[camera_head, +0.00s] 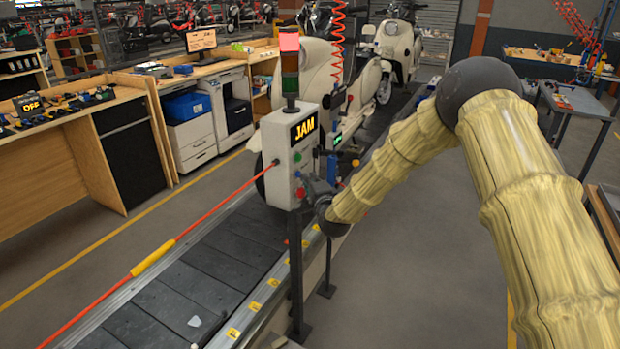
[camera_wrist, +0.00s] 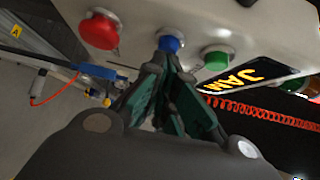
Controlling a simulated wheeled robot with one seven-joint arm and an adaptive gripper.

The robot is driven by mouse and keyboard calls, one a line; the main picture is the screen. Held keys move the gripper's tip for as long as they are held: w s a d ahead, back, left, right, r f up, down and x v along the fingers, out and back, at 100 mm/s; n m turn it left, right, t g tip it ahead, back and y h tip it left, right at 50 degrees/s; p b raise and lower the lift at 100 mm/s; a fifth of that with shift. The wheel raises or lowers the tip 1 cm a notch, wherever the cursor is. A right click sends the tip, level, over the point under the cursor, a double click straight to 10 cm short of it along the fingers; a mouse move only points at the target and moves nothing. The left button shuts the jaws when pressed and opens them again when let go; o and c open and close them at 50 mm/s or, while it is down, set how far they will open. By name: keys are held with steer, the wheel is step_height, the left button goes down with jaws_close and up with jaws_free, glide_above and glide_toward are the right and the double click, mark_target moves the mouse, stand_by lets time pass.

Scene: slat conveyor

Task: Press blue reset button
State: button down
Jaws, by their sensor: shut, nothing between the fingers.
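The blue reset button (camera_wrist: 170,43) is on the light grey control box between a red button (camera_wrist: 99,31) and a green button (camera_wrist: 216,57) in the wrist view. My gripper (camera_wrist: 167,62) is shut and empty, its fingertips at the blue button and overlapping its lower edge. I cannot tell whether they touch it or press it in. In the head view the control box (camera_head: 282,160) stands on a post with a lit "JAM" display (camera_head: 304,129).
A stack light (camera_head: 289,65) with its red top lit stands on the box. A red cord with a yellow sleeve (camera_head: 152,258) runs from the box over the slat conveyor (camera_head: 190,290). A cream scooter (camera_head: 310,75) stands behind the box.

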stand_by(0.3)
steer(key=shift+w+a+r+b, duration=0.2)
steer(key=shift+a+b, duration=0.2)
steer(key=shift+b, duration=0.2)
steer(key=shift+w+a+r+b, duration=0.1)
steer(key=shift+w+a+b, duration=0.05)
steer(key=shift+a+b, duration=0.35)
steer(key=shift+d, duration=0.1)
steer(key=s+d+b, duration=0.4)
steer(key=s+d, duration=0.2)
steer(key=s, duration=0.5)
steer(key=shift+s+d+f, duration=0.25)
steer(key=shift+s+f, duration=0.05)
steer(key=shift+s, duration=0.05)
